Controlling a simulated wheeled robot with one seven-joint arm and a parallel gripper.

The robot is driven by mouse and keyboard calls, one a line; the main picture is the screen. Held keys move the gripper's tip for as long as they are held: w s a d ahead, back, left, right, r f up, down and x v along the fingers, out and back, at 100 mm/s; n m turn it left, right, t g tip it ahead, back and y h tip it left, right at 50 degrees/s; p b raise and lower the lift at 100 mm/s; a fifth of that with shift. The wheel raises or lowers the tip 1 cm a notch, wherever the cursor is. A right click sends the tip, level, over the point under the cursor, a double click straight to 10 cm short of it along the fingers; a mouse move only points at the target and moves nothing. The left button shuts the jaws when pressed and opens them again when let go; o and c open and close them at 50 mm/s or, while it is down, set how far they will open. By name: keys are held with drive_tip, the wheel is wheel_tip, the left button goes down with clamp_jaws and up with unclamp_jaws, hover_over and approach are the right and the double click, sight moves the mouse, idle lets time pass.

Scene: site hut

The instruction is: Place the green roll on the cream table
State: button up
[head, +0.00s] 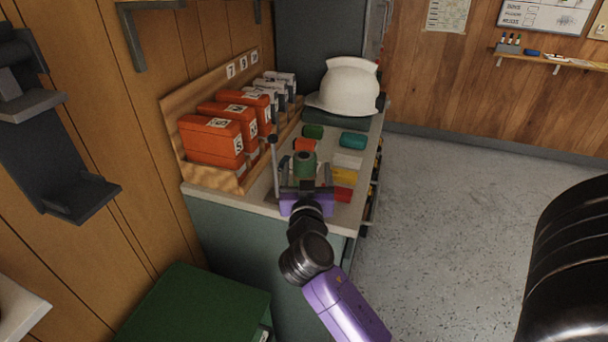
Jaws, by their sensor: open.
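A green roll (304,168) with a brownish core stands on the pale top of a grey-green cabinet (258,202). My gripper (304,183) is open at the front edge of that top, with its purple body nearest me. The roll shows just beyond the jaws. I cannot tell whether the fingers lie on either side of it or stop short. A pale cream surface (16,312) is cut off at the bottom left corner. I cannot tell whether it is the cream table.
Orange boxes (211,142) stand in a wooden rack left of the roll. A thin grey post (274,165) stands close on its left. Red, yellow, white, teal and dark green items lie around it. A white helmet (346,88) is behind. A green box (200,305) is below left. Floor at right is clear.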

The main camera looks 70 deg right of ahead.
sight(304, 152)
drive_tip(key=x, duration=0.2)
drive_tip(key=p+x, duration=0.1)
drive_tip(key=x, duration=0.1)
drive_tip(key=p+x, duration=0.1)
drive_tip(key=x, duration=0.1)
drive_tip(key=shift+w+a+r, duration=0.1)
drive_tip(key=shift+w+r, duration=0.15)
drive_tip(key=shift+w, duration=0.15)
drive_tip(key=shift+w+d+f, duration=0.15)
drive_tip(key=shift+w+d, duration=0.1)
drive_tip(key=shift+d, duration=0.3)
drive_tip(key=shift+c, duration=0.4)
clamp_jaws()
